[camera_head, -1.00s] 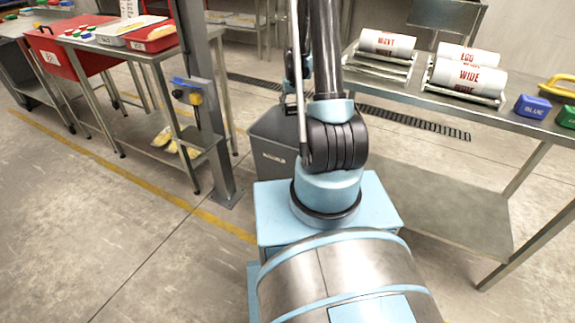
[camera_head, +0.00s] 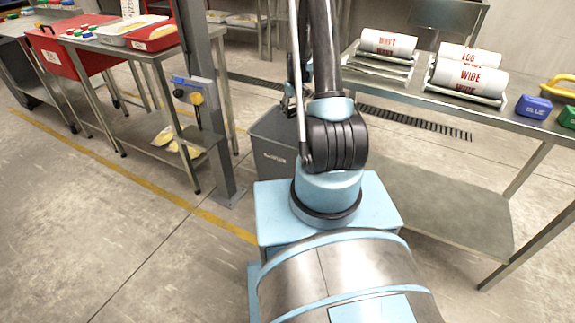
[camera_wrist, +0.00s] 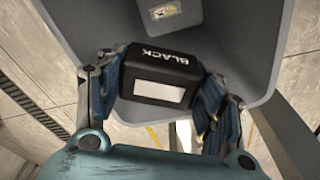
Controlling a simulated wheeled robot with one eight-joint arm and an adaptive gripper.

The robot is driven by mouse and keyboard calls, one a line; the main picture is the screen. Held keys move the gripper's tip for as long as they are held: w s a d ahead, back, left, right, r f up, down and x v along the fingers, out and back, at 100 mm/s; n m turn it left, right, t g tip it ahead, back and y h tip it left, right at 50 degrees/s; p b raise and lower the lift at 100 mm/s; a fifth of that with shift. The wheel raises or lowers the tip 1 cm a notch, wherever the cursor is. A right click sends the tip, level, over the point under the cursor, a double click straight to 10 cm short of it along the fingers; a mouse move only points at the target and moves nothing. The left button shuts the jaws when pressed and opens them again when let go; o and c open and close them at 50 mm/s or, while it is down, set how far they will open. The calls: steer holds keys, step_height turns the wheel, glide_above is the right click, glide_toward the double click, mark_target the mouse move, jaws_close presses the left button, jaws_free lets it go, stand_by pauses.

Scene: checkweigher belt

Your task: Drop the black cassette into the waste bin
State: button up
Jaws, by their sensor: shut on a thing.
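The black cassette (camera_wrist: 160,80), with the white word BLACK and a white label patch, is in the wrist view. My gripper (camera_wrist: 163,88) is shut on it, with one blue finger at each side. The grey waste bin (camera_wrist: 222,62) fills much of the wrist view around and behind the cassette. From this angle I cannot tell whether the cassette is above the bin's rim or inside it.
A steel table (camera_head: 440,100) at right carries printed white rolls (camera_head: 470,76), a blue block (camera_head: 533,107) and a green block. A steel bench (camera_head: 150,52) with trays stands at left, beside a grey post (camera_head: 205,110). Open floor lies at front left.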

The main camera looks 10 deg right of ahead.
steer(key=shift+f, duration=0.5)
steer(key=o, duration=1.2)
step_height(320, 180, up, 12)
steer(key=s, duration=0.1)
steer(key=shift+s+d, duration=0.15)
steer(key=shift+d, duration=0.15)
steer(key=shift+f, duration=0.1)
